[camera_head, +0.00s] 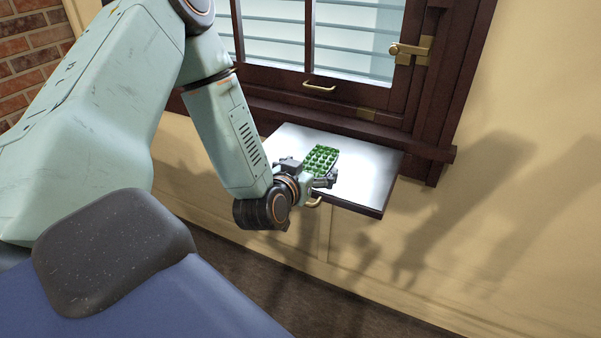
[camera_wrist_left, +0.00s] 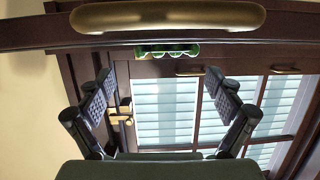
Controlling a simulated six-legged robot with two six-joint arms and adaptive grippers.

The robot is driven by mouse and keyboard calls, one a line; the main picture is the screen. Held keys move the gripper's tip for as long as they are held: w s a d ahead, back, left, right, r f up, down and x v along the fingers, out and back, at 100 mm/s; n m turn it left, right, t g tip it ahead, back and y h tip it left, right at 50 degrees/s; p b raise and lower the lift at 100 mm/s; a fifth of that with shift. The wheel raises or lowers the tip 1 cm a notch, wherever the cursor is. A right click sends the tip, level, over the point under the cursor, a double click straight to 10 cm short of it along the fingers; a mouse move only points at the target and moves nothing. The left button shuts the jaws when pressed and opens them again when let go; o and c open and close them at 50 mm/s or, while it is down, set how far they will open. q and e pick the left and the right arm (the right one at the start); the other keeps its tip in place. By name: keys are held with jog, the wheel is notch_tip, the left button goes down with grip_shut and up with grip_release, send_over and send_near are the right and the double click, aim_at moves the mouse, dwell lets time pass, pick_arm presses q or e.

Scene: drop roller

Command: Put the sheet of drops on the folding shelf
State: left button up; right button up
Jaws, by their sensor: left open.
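The sheet of drops (camera_head: 320,160) is a green tray-like piece with rows of small pockets. It appears to lie on the pale top of the folding shelf (camera_head: 368,172), which is raised level under the window. In the left wrist view, which is upside down, the green sheet (camera_wrist_left: 167,50) shows just past the shelf's dark edge. My left gripper (camera_head: 325,183) is at the shelf's front edge, close to the sheet. Its fingers are spread with nothing between them in the left wrist view (camera_wrist_left: 160,85). My right gripper is not in view.
A brass handle (camera_head: 313,203) is on the shelf's front side, close to my left gripper; it looms large in the wrist view (camera_wrist_left: 168,16). A dark-framed window (camera_head: 352,35) with a brass latch (camera_head: 412,50) stands behind. The shelf's right part is bare.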

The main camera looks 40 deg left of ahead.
pick_arm(q)
jog(key=p+v, duration=0.1)
jog(key=v, duration=0.5)
jog(key=shift+a+f, duration=0.1)
jog(key=shift+a, duration=0.05)
jog(key=shift+s+d+r, duration=0.2)
jog(key=shift+s+r, duration=0.05)
jog(key=shift+s, duration=0.4)
jog(key=shift+w, duration=0.1)
jog(key=shift+c, duration=0.3)
